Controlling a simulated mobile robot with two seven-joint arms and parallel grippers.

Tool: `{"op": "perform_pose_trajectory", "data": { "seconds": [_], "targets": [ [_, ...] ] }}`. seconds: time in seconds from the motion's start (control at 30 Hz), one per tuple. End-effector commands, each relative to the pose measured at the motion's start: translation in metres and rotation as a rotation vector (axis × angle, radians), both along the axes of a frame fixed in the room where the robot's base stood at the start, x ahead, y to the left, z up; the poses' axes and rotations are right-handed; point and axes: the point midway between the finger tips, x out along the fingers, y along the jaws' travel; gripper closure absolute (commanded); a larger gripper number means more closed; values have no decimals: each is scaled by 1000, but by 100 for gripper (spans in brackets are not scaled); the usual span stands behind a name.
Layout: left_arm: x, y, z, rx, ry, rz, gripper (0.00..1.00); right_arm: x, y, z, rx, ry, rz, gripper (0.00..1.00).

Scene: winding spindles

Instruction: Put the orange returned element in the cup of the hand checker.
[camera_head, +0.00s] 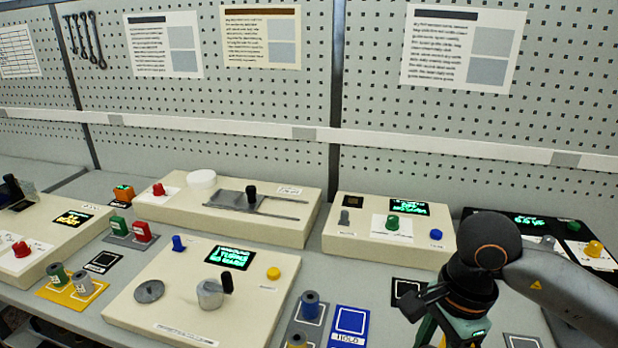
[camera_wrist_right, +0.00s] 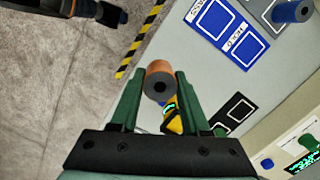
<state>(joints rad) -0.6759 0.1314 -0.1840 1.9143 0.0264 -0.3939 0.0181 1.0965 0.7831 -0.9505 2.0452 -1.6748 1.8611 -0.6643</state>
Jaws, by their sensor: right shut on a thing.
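The orange element (camera_wrist_right: 158,76) is a short cylinder with a dark grey end and a dark hole in it. In the right wrist view my right gripper (camera_wrist_right: 160,88) is shut on it, with one green finger on each side. Just beyond the element a yellow device with a lit green display (camera_wrist_right: 172,118) is partly hidden by the finger; it may be the hand checker, and its cup cannot be made out. In the head view my right gripper (camera_head: 455,335) is at the lower right edge, hiding the element.
A blue HOLD pad (camera_head: 348,325) and a grey pad with spools (camera_head: 310,306) lie left of my right gripper. A beige box with a display (camera_head: 215,290) stands farther left. Other beige boxes (camera_head: 390,228) line the back, before a pegboard wall. A striped table edge (camera_wrist_right: 140,40) borders the floor.

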Motion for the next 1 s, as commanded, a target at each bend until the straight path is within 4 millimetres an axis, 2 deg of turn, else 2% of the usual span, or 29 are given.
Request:
{"op": "perform_pose_trajectory", "data": {
  "seconds": [0.6,0.8,1.0],
  "targets": [
    [-1,0,3,0,3,1,50,1,-20,-21,0,-1,1076,100],
    [-2,0,3,0,3,1,50,0,-23,-26,0,-2,1274,100],
    [-2,0,3,0,3,1,50,0,-25,-27,0,-2,1331,100]
  ]
}}
